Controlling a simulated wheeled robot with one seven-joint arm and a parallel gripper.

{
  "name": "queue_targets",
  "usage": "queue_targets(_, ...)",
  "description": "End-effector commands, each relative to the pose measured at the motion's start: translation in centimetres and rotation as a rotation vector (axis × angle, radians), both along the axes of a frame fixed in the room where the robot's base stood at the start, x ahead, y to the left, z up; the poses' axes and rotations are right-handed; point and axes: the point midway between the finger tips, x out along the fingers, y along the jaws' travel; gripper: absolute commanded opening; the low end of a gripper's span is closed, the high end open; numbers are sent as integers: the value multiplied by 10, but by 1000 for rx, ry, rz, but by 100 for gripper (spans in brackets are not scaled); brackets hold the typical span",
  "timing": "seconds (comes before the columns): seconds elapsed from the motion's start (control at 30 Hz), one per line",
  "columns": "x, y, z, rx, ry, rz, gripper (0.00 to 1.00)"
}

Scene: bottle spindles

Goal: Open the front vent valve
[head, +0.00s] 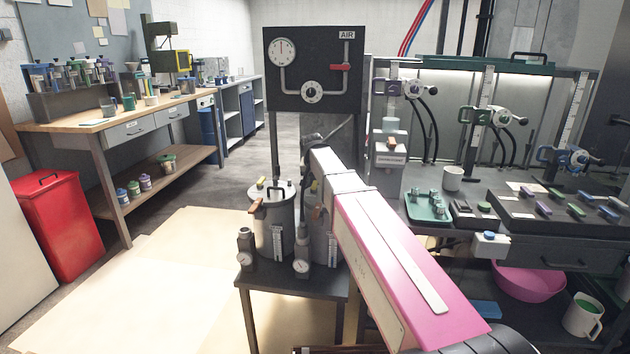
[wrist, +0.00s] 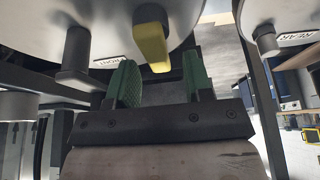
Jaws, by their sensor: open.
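In the wrist view a yellow valve lever (wrist: 152,42) hangs from the pale round lid of a pot (wrist: 105,22), beside an upside-down label reading FRONT (wrist: 110,62). My gripper (wrist: 160,80) is open, with one green-padded finger on each side of the lever's line. The lever's tip is just beyond the fingertips, roughly midway between them; contact is not visible. In the head view two metal pots stand on a small table, a left pot (head: 272,230) and a right pot (head: 320,245). My pink arm hides part of the right pot, and my fingertips cannot be made out there.
A second lid with a REAR label (wrist: 296,38) is at the right of the wrist view. A black AIR panel (head: 315,70) with a red lever (head: 340,67) stands behind the pots. A crowded bench is at right; floor at left is clear beside a red bin (head: 50,225).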

Motion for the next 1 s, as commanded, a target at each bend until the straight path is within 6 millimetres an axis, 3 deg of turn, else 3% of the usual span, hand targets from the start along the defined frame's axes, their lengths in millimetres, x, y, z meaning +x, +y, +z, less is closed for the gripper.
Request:
queue_targets(0.17, 0, 0, 0, 0, 0, 0, 47)
queue_targets(0.3, 0, 0, 0, 0, 0, 0, 1)
queue_targets(0.67, 0, 1, 0, 0, 0, 28, 0)
queue_targets(1.0, 0, 6, 0, 1, 1, 233, 0)
